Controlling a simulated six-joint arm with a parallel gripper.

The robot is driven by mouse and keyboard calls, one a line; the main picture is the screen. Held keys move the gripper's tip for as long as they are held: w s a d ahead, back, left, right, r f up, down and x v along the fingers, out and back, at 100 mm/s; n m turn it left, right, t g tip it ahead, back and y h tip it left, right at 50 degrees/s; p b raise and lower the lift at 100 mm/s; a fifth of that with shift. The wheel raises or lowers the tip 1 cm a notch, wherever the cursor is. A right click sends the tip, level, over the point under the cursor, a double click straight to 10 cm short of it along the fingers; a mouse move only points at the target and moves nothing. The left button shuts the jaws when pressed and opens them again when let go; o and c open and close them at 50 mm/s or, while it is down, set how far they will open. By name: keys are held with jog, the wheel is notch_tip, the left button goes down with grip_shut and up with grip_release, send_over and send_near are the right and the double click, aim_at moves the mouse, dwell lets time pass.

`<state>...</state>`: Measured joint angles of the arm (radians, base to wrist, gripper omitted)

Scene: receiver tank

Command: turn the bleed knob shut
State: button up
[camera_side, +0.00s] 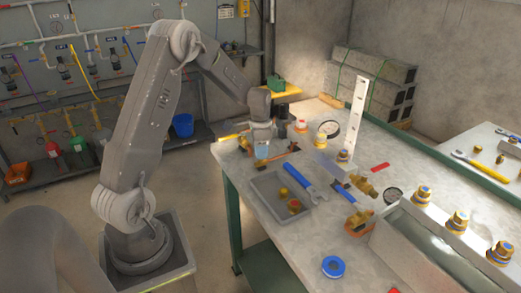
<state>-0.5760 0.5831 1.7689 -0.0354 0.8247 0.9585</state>
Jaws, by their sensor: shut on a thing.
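My gripper (262,151) points down at the far left part of the workbench (345,220), beyond the grey tray. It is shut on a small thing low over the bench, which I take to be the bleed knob. The jaws hide most of that thing, so its shape and how far it is turned cannot be told. A pale blue patch shows at the jaws. No receiver tank can be made out clearly in this view.
Brass valves (360,184), blue tape (333,267) and a metal trough (415,245) lie nearer the front right.

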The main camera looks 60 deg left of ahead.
jog(key=shift+m, duration=1.2)
jog(key=o, duration=0.9)
jog(key=shift+o, duration=0.2)
notch_tip(320, 180, up, 14)
jog(key=shift+w+a, duration=0.15)
jog(key=shift+a, duration=0.1)
jog(key=shift+f, duration=0.1)
